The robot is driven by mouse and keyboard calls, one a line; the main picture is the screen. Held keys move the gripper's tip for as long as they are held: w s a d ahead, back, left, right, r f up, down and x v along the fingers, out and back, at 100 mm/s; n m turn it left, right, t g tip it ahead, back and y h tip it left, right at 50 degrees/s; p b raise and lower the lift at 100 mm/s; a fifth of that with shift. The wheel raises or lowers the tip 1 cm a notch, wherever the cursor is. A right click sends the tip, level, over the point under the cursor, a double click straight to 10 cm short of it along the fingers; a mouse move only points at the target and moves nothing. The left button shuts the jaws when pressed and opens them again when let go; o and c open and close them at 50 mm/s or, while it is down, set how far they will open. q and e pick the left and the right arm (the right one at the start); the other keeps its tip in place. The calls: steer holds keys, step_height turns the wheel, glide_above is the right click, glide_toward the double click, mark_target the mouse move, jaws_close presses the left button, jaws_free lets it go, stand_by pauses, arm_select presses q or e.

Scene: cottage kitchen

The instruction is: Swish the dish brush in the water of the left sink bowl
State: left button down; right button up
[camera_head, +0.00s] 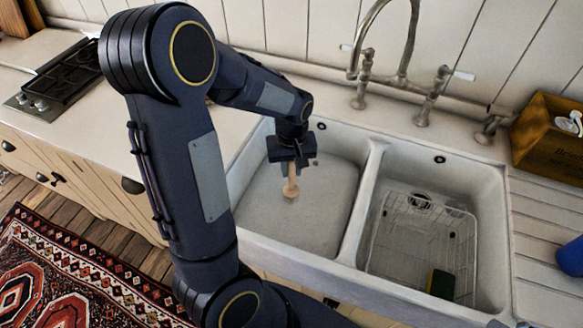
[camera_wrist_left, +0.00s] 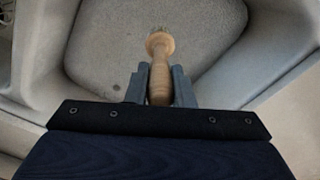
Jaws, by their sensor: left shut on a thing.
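My left gripper (camera_head: 291,165) is shut on the wooden dish brush (camera_head: 291,187) over the left sink bowl (camera_head: 252,205). The brush points down, its round wooden end lowest in the head view. In the left wrist view the fingers (camera_wrist_left: 158,88) clasp the turned wooden handle of the brush (camera_wrist_left: 159,55) from both sides. The bowl's grey bottom (camera_wrist_left: 120,45) lies beyond it. I cannot tell whether the brush touches the water; the grey surface in the bowl looks flat. My right gripper is not in view.
The right bowl (camera_head: 480,185) holds a wire rack (camera_head: 415,245) and a green and yellow sponge (camera_head: 441,284). The tap (camera_head: 400,75) stands behind the divider. A wooden crate (camera_head: 550,135) and a blue object (camera_head: 571,256) are at the right. A hob (camera_head: 60,78) is at the left.

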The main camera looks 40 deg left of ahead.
arm_select(q)
step_height(320, 180, up, 8)
steer(key=p, duration=0.5)
steer(key=shift+p, duration=0.35)
steer(key=shift+r, duration=1.1)
